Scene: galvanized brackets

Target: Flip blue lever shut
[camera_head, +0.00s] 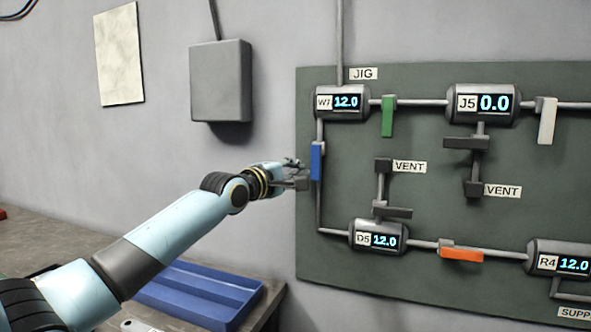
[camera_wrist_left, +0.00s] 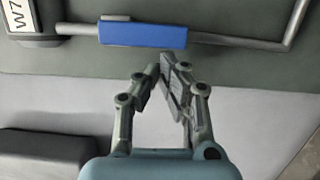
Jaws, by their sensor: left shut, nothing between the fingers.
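The blue lever (camera_head: 316,161) is on the vertical pipe at the left of the panel, between the W7 gauge (camera_head: 342,102) and the D5 gauge (camera_head: 378,238). It lies in line with that pipe. In the left wrist view the blue lever (camera_wrist_left: 143,35) runs across the top, along the pipe. My left gripper (camera_head: 299,173) is just left of the lever, by the panel's left edge. In the left wrist view its fingertips (camera_wrist_left: 160,70) are together and empty, below the lever with a small gap in the picture. My right gripper is out of view.
The panel (camera_head: 340,268) also carries a green lever (camera_head: 388,117), a white lever (camera_head: 547,121), an orange lever (camera_head: 461,254) and dark vent levers. W7 and D5 both read 12.0; J5 (camera_head: 484,104) reads 0.0. A grey box (camera_head: 221,82) hangs left. A blue tray (camera_head: 200,296) lies below.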

